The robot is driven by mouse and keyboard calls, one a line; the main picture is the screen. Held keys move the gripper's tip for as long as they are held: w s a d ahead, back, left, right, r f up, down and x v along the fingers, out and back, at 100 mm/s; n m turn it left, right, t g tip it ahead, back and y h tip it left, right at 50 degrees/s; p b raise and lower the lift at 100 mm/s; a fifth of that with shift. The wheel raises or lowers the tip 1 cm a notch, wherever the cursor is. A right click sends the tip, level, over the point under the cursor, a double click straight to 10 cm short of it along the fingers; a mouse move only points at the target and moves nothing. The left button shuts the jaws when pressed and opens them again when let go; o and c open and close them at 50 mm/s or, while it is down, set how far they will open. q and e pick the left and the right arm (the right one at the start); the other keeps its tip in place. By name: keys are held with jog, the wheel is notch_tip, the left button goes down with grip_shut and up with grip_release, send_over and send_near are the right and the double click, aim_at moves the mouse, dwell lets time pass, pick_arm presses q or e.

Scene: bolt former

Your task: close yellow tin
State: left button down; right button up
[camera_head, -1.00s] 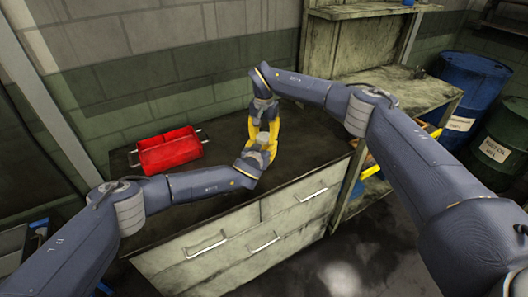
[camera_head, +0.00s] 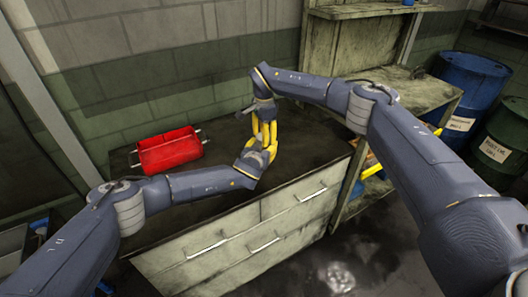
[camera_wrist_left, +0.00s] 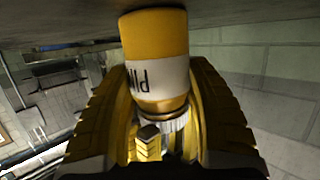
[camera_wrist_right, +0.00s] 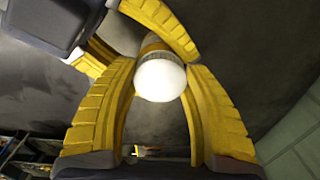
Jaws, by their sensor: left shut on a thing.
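The yellow tin (camera_wrist_left: 160,35) has a white label with dark upside-down letters, and its pale ribbed end (camera_wrist_left: 170,122) faces my left wrist camera. My left gripper (camera_wrist_left: 160,85) is shut on the tin and holds it above the bench; it also shows in the head view (camera_head: 262,150). My right gripper (camera_wrist_right: 162,80) is above the left one in the head view (camera_head: 265,128). In the right wrist view its fingers flank a round white end (camera_wrist_right: 160,78) of the tin. I cannot tell whether they touch it. The fingers mostly hide the tin in the head view.
A red open metal box (camera_head: 170,152) with side handles stands on the dark bench top (camera_head: 205,185), left of the grippers. Shelving (camera_head: 400,90) stands to the right, with blue (camera_head: 470,85) and green (camera_head: 500,140) drums beyond it. The bench between box and grippers is clear.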

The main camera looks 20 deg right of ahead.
jog(key=o, duration=0.4)
jog(key=shift+c, duration=0.2)
jog(key=shift+r, duration=2.25)
jog(key=shift+o, duration=0.4)
jog(key=shift+r, duration=0.1)
jog(key=shift+r+n, duration=0.95)
jog(key=shift+n, duration=0.35)
jog(key=shift+r+n, duration=0.95)
jog(key=shift+n, duration=0.35)
jog(key=shift+f, duration=0.1)
jog(key=shift+f, duration=3.9)
